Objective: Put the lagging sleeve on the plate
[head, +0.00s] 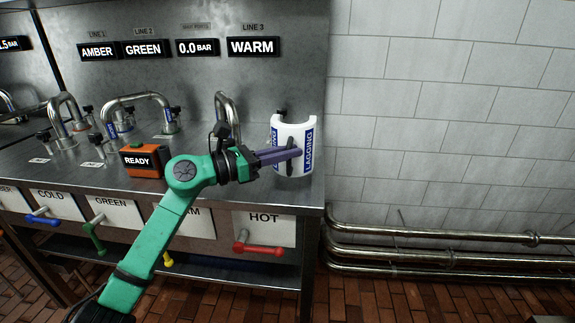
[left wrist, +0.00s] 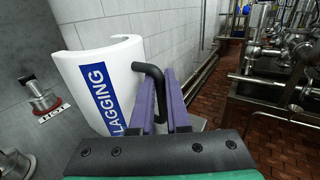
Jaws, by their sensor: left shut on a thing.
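The lagging sleeve (head: 280,128) is a white, upright half-cylinder shell with blue LAGGING labels and a dark handle. It is at the right end of the steel counter, and it fills the left of the left wrist view (left wrist: 112,60). My left gripper (head: 296,153) has its purple fingers shut on the sleeve's black handle (left wrist: 148,70). I cannot tell whether the sleeve's base touches the counter or hangs just above it. I cannot make out a separate plate; the area behind and under the sleeve is hidden. My right gripper is not in view.
The steel counter (head: 255,198) carries bent pipes (head: 228,112), small valves and an orange READY box (head: 143,160) left of my gripper. Coloured handles, including a red one (head: 260,248), stick out of its front. Pipes (head: 440,250) run low along the tiled wall.

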